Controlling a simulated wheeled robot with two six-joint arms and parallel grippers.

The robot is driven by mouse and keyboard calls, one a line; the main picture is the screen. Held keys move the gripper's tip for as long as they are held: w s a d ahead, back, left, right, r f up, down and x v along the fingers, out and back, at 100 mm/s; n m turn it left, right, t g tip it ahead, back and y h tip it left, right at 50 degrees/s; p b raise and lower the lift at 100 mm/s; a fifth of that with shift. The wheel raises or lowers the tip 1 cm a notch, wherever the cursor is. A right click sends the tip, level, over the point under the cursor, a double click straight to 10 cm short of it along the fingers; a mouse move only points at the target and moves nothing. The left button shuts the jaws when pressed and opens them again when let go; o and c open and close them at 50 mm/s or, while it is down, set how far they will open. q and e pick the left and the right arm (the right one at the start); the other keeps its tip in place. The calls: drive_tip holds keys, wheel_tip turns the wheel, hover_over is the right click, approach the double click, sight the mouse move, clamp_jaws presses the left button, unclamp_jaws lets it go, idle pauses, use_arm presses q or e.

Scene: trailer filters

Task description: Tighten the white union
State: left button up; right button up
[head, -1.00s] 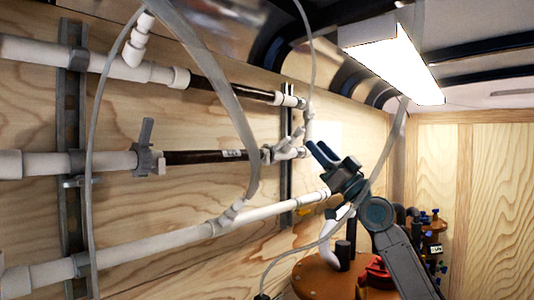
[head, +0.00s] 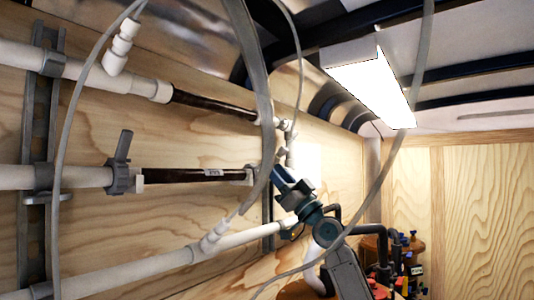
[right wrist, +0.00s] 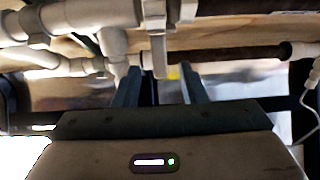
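My right gripper (head: 281,174) reaches up from below toward the right end of the middle pipe in the head view. In the right wrist view its two fingers (right wrist: 160,77) are apart, with nothing clearly held between them. A white fitting with a flat tab (right wrist: 156,45) lies just beyond the gap, at one end of a dark pipe (right wrist: 225,53). It looks like the white union, but I cannot be sure. In the head view a hose and my gripper partly hide that pipe end (head: 250,175). Whether the fingers touch the fitting is unclear. My left gripper is not in view.
White pipes run along the plywood wall, the upper (head: 90,70) and lower (head: 150,272) near the middle one. A thick grey hose (head: 258,80) hangs across the pipes beside my gripper. A lit lamp (head: 368,82) is overhead. Equipment stands at lower right (head: 405,265).

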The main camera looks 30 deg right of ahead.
sight(266, 160)
drive_tip(key=p+x, duration=0.1)
drive_tip(key=x, duration=0.2)
drive_tip(key=shift+w+a+r, duration=0.1)
drive_tip(key=shift+w, duration=0.05)
drive_tip(key=shift+w+a+r+p, duration=0.1)
drive_tip(key=shift+w+r+p, duration=0.25)
drive_tip(key=shift+w, duration=0.05)
drive_tip(key=shift+c, duration=0.5)
clamp_jaws()
